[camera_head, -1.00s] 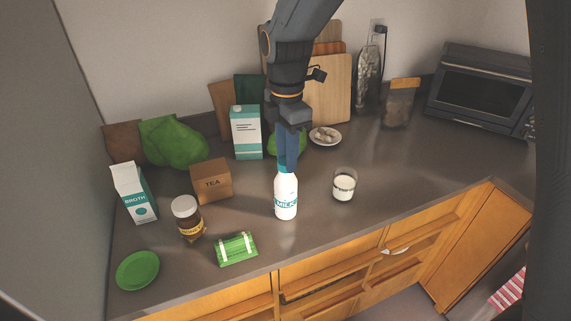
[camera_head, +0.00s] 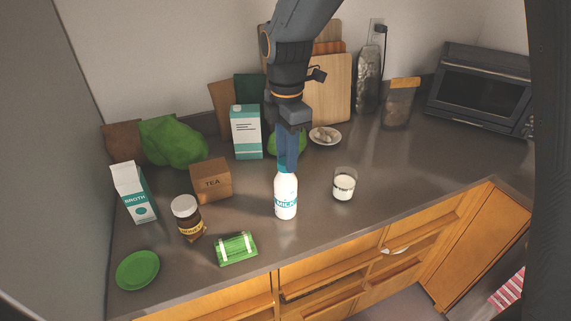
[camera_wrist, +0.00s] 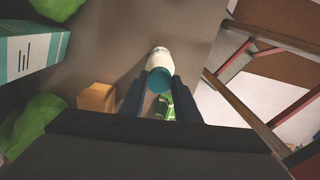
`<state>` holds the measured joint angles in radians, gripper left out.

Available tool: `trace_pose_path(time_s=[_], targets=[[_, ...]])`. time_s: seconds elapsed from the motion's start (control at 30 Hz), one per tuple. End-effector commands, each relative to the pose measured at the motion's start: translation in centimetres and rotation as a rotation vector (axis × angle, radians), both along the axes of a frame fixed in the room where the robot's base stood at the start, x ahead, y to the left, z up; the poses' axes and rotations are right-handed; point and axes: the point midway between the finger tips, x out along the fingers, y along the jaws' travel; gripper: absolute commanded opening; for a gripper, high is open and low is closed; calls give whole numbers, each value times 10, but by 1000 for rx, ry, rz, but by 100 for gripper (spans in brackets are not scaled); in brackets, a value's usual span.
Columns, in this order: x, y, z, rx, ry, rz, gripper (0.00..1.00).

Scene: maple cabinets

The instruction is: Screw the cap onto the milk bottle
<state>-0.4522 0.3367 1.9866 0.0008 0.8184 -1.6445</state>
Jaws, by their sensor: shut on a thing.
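The white milk bottle (camera_head: 286,197) stands upright on the grey counter, with its label facing the head camera. My gripper (camera_head: 287,168) points straight down over the bottle's mouth, its blue fingers shut on the teal cap (camera_wrist: 160,80). In the head view the cap is mostly hidden by the fingers and sits at the top of the bottle's neck. In the wrist view the fingers lie on both sides of the cap, and the bottle (camera_wrist: 159,57) shows beyond it. I cannot tell whether the threads are engaged.
A glass of milk (camera_head: 344,184) stands right of the bottle. A tea box (camera_head: 211,180), honey jar (camera_head: 187,215) and green packet (camera_head: 236,248) are to the left. A teal carton (camera_head: 246,132) stands behind. The counter's front edge is close.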

Motion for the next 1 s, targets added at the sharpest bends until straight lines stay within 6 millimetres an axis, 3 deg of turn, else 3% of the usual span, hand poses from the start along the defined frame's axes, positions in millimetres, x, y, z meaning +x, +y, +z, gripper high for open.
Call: trace_pose_path(time_s=[0.57,1.0], targets=[[0,0,-1,0,0,-8,9],[-1,0,-1,-1,1,-341,9]])
